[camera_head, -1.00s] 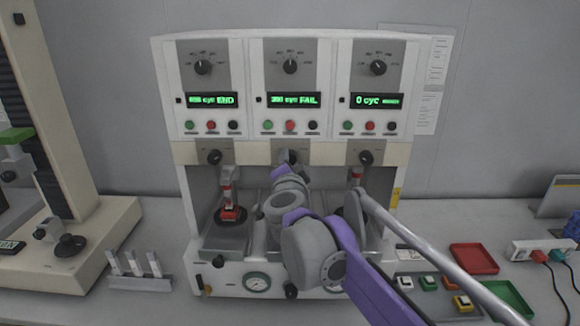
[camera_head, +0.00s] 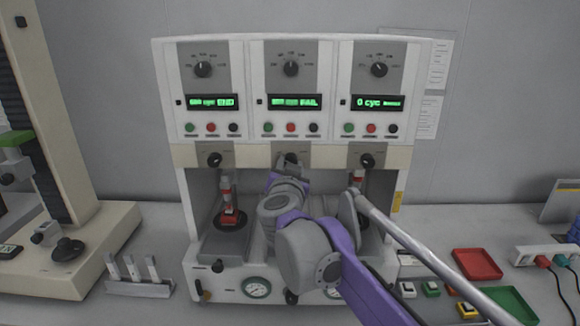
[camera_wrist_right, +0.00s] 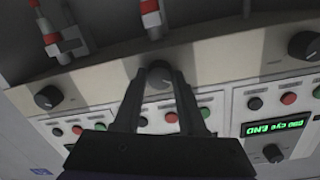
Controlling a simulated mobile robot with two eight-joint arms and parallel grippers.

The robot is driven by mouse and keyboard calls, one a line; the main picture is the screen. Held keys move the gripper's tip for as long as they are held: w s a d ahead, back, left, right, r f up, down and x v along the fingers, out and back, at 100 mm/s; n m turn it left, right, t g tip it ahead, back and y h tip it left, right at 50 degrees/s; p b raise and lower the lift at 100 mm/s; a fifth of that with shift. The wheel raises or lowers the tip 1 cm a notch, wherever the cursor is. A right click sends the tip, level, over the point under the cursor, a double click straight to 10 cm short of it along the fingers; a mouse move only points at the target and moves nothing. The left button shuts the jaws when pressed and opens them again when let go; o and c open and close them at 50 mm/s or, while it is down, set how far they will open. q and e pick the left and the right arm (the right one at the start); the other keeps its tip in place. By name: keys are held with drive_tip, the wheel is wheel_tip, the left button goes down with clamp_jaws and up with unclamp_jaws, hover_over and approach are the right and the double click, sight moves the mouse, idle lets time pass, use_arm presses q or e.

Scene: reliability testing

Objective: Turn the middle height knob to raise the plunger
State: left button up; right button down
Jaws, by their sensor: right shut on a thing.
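The tester has three stations, with a row of black height knobs below the displays. The middle height knob (camera_wrist_right: 160,75) is between the fingertips of my right gripper (camera_wrist_right: 158,80), which is shut on it. In the head view, my wrist and gripper (camera_head: 289,165) reach up to the middle knob and hide most of it. The middle plunger (camera_wrist_right: 150,14), with red bands, hangs near the knob in the wrist view, which is upside down; my arm hides it in the head view. My left gripper is not in view.
The left height knob (camera_head: 214,160) and right height knob (camera_head: 366,161) flank the middle one. The left plunger (camera_head: 229,205) and right plunger (camera_head: 357,180) hang below them. A red tray (camera_head: 477,264) and a rack of white pieces (camera_head: 139,286) sit on the bench.

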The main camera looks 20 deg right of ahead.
idle(0.4)
drive_tip(key=shift+c, duration=2.4)
unclamp_jaws()
drive_tip(key=v, duration=1)
drive_tip(key=shift+s, duration=0.4)
drive_tip(key=shift+a, duration=0.2)
